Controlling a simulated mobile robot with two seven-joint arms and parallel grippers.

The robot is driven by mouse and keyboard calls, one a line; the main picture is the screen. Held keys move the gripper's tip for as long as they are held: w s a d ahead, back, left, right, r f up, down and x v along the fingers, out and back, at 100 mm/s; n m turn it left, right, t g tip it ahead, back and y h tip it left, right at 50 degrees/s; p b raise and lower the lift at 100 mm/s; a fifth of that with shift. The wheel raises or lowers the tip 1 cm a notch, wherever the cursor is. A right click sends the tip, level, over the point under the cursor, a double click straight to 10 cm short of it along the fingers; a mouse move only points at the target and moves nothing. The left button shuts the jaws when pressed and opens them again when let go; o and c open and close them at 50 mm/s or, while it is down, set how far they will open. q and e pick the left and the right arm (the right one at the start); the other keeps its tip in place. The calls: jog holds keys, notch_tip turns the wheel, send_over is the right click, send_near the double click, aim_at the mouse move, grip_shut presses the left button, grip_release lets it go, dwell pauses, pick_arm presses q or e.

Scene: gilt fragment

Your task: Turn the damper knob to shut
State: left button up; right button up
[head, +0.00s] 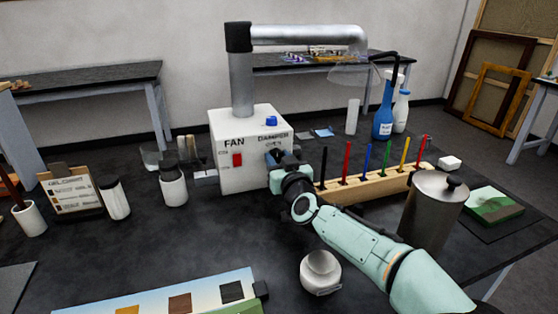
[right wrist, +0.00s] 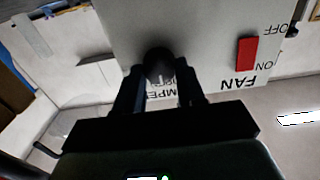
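The white control box (head: 246,172) stands on the dark bench with FAN and DAMPER labels on its front. The dark damper knob (right wrist: 159,65) shows in the right wrist view, which is upside down, between my right gripper's fingers (right wrist: 161,82). The fingers lie along both sides of the knob with no clear gap. In the head view my right gripper (head: 280,158) is at the box front and hides the knob and part of the damper label; the knob's pointer setting cannot be read. My left gripper is not in view.
A red fan switch (head: 237,160) is left of the knob. A wooden rack of coloured sticks (head: 375,182), a metal canister (head: 432,210) and a small round pot (head: 320,272) stand around my right arm. Jars (head: 173,186) stand left. The front middle bench is mostly clear.

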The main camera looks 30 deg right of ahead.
jog(key=shift+c, duration=0.5)
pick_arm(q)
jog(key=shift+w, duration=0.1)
pick_arm(e)
jog(key=m, duration=0.6)
jog(key=shift+d+m, duration=0.1)
jog(key=shift+m, duration=0.3)
jog(key=m, duration=0.5)
jog(key=shift+f, duration=0.1)
jog(key=m, duration=0.6)
jog(key=shift+d+f, duration=0.1)
